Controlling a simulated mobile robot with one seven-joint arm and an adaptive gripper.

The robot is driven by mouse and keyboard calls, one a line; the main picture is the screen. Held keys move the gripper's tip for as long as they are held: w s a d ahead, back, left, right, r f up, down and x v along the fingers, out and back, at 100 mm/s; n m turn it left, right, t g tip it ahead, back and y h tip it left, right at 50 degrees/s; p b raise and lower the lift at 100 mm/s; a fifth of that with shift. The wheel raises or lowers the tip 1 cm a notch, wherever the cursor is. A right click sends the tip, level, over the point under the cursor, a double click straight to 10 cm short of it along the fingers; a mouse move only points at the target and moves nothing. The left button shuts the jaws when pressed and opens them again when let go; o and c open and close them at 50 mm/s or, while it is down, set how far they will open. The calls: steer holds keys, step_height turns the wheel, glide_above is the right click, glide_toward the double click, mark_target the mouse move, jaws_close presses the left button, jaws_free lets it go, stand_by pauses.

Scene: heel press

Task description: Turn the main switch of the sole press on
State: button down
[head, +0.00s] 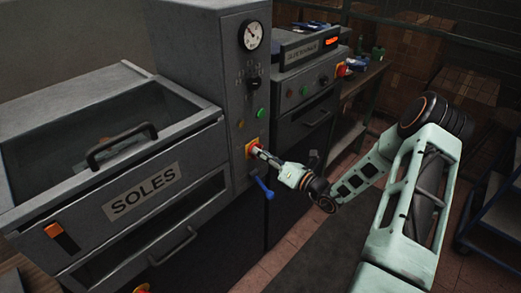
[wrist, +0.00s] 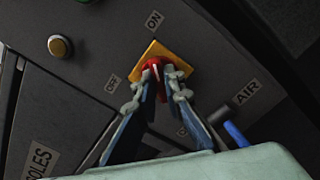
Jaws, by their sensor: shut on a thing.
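The main switch is a red knob (wrist: 154,68) on a yellow plate (wrist: 153,55), with an ON label (wrist: 153,20) above it and an OFF label (wrist: 112,84) to its left in the wrist view. In the head view the yellow plate (head: 251,147) is on the front of the grey sole press (head: 225,85), to the right of the SOLES sign (head: 142,190). My gripper (wrist: 160,88) is shut on the red knob, one finger on each side. The fingers partly hide the knob, and I cannot tell for sure which label it points to.
A blue AIR lever (head: 264,188) hangs just below the switch, close to my gripper; it also shows in the wrist view (wrist: 235,134). Green (head: 261,113) and amber (head: 260,140) buttons sit above the switch. A second machine (head: 305,90) stands to the right.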

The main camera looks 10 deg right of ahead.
steer(key=shift+m+p, duration=0.3)
steer(key=shift+m, duration=0.3)
steer(key=c, duration=2)
jaws_free()
steer(key=v, duration=1.2)
